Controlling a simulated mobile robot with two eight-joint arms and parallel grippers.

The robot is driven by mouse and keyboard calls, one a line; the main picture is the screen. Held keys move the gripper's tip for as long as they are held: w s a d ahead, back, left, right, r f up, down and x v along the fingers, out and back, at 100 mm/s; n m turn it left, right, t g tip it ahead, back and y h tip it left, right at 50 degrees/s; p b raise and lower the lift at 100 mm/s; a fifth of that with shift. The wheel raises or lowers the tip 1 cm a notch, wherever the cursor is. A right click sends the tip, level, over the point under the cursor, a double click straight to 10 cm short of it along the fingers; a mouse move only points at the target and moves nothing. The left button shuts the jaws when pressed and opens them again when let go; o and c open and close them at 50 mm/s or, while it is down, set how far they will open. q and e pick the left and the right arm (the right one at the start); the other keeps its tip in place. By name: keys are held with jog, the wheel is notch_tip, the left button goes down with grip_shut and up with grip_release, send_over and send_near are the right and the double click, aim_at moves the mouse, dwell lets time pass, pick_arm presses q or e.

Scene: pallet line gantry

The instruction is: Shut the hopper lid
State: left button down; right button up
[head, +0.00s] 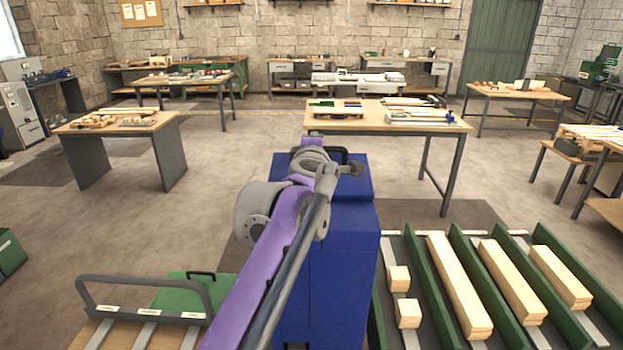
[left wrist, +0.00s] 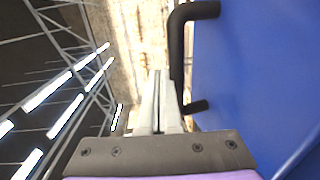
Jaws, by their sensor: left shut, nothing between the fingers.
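The blue hopper (head: 345,265) stands in the centre of the head view, partly behind my purple left arm. Its blue lid (head: 360,188) is at the top; my wrist covers much of it, so its exact angle is unclear. In the left wrist view, the lid's blue face (left wrist: 255,80) fills the right side and carries a black U-shaped handle (left wrist: 177,55). My left gripper (left wrist: 157,75) is shut and empty, its fingertips just left of the handle bar. Whether they touch it I cannot tell. My right gripper is out of view.
Green-walled lanes (head: 465,260) with wooden blocks lie right of the hopper. A grey-handled rack (head: 145,285) and a green box (head: 185,292) stand at lower left. A worktable (head: 385,120) stands behind the hopper. Open floor (head: 130,220) lies to the left.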

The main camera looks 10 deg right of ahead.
pick_arm(q)
jog(key=shift+w+f, duration=0.2)
jog(key=shift+f, duration=0.05)
dwell(0.9)
dwell(0.5)
